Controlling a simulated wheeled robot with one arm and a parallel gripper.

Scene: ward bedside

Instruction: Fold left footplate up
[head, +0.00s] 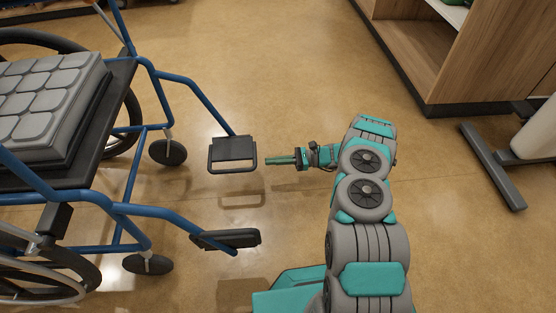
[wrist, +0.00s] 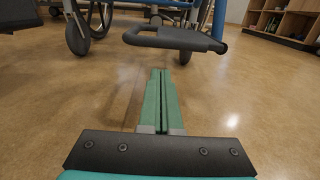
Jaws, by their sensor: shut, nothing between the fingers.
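The wheelchair's left footplate (head: 232,149) is the farther of two in the head view, a dark plate with a looped frame on a blue leg tube. It looks roughly flat, folded down. It also shows in the wrist view (wrist: 170,41), above and beyond my fingertips. My gripper (head: 268,161) points left toward the plate's outer end, with a small gap between them. In the wrist view its green fingers (wrist: 160,75) are together, with nothing between them. They look apart from the plate and lower than it.
The other footplate (head: 230,239) is nearer me in the head view; its exact tilt is unclear. The wheelchair seat holds a grey cushion (head: 45,95). A wooden cabinet (head: 480,65) and a grey stand foot (head: 492,165) are at right. The floor between is clear.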

